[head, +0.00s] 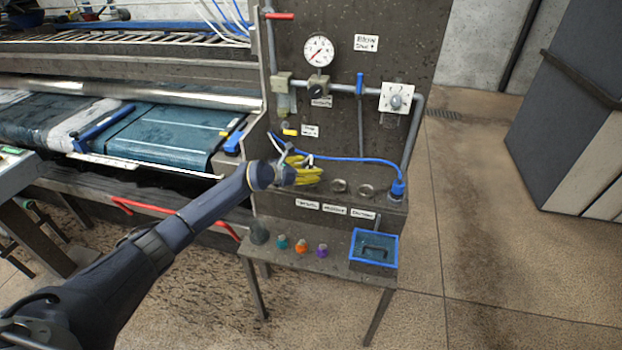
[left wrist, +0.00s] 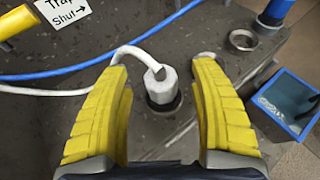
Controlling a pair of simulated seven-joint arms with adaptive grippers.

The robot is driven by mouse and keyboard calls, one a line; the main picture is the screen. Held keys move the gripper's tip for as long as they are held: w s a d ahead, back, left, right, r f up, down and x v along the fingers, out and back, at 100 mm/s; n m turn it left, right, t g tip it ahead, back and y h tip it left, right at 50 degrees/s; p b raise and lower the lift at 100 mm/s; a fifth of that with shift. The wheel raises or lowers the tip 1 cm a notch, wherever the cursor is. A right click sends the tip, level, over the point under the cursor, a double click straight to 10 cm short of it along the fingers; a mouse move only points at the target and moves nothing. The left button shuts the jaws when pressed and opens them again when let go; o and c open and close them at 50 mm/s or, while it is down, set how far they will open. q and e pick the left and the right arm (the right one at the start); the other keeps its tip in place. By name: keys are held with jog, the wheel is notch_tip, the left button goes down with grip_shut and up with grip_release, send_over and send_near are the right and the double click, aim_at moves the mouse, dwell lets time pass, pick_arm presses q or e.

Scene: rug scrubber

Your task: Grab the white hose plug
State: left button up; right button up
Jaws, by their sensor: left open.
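The white hose plug (left wrist: 161,86) stands in a dark round socket on the grey panel ledge, with a white hose curving from it to the left in the left wrist view. My left gripper (left wrist: 161,62) has its two yellow fingers spread, one on each side of the plug, with visible gaps between. In the head view, the left gripper (head: 306,172) reaches the ledge from the left and largely hides the plug. My right gripper is not in view.
A blue hose (head: 345,159) runs behind the gripper to a blue plug (head: 398,189) at right. Two ring sockets (head: 339,186) lie beside the gripper. Below, a shelf holds a blue-rimmed tray (head: 352,250) and small teal, orange and purple pieces (head: 301,246).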

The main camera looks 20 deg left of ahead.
pick_arm(q)
jog(key=shift+x, duration=0.9)
grip_shut()
